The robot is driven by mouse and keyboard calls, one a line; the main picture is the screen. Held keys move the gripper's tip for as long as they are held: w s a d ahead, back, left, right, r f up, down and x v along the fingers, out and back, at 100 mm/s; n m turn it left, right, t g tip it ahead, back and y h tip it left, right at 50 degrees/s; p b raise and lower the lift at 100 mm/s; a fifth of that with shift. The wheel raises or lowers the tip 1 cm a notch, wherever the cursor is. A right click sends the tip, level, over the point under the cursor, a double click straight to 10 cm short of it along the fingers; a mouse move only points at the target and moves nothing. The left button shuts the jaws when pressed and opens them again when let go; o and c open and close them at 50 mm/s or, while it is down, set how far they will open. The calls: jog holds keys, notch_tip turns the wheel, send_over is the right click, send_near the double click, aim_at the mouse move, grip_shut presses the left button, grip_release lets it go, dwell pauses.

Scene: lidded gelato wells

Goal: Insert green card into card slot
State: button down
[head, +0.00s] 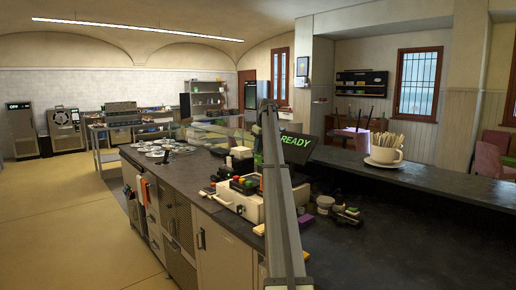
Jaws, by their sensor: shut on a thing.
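My gripper is not in view, so I cannot see what it holds. I cannot make out a green card for certain. A small green patch (258,161) shows just left of a grey upright post, partly hidden by it. A dark display (297,146) with the green word READY stands just right of the post. A white device (240,204) with dark, red and green parts sits on the near counter, left of the post. I cannot tell where the card slot is at this size.
The grey post (282,205) rises close in front and hides part of the counter. Saucers (165,151) stand on the dark counter (168,173). The floor (70,210) at left is clear.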

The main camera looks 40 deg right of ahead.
aim_at(260, 153)
jog(key=shift+f, duration=0.1)
jog(key=shift+f, duration=2.75)
jog(key=shift+f, duration=2.05)
jog(key=c, duration=1)
grip_release()
jog(key=shift+v, duration=2.45)
jog(key=shift+r, duration=0.1)
